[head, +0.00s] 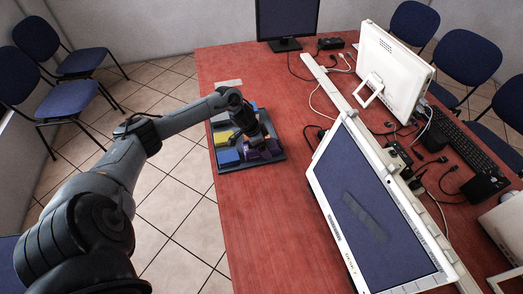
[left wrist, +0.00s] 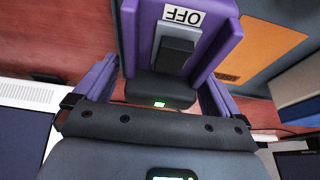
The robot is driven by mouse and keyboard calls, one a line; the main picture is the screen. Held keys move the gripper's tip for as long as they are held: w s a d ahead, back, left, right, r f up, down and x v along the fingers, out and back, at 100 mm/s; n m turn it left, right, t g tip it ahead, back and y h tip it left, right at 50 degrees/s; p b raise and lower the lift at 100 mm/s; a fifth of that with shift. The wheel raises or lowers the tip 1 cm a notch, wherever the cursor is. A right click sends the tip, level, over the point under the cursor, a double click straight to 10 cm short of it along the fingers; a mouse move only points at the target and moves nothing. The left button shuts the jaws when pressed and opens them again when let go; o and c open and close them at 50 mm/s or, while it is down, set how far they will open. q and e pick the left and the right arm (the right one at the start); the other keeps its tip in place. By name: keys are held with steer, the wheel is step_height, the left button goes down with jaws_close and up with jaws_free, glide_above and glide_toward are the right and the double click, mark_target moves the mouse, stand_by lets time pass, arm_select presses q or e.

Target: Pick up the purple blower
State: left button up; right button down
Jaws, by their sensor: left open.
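The purple blower (head: 262,154) lies in the dark tray (head: 232,169) on the red table, partly covered by my left gripper (head: 262,138) in the head view. My left gripper points down right over it. In the left wrist view the purple blower (left wrist: 222,45) is close in front of the open gripper (left wrist: 158,88), showing a dark switch and an "OFF" label. Its purple sides appear between or beside the fingers; whether they touch cannot be told. My right gripper is not in view.
A blue block (head: 228,157) and a yellow block (head: 222,137) share the tray. To the right are a tilted white-framed screen (head: 365,205), a white monitor (head: 392,65), cables and a black keyboard (head: 462,138). The red table before the tray is clear (head: 262,215).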

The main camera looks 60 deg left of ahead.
arm_select(q)
steer(key=c, duration=1.3)
steer(key=shift+r, duration=0.1)
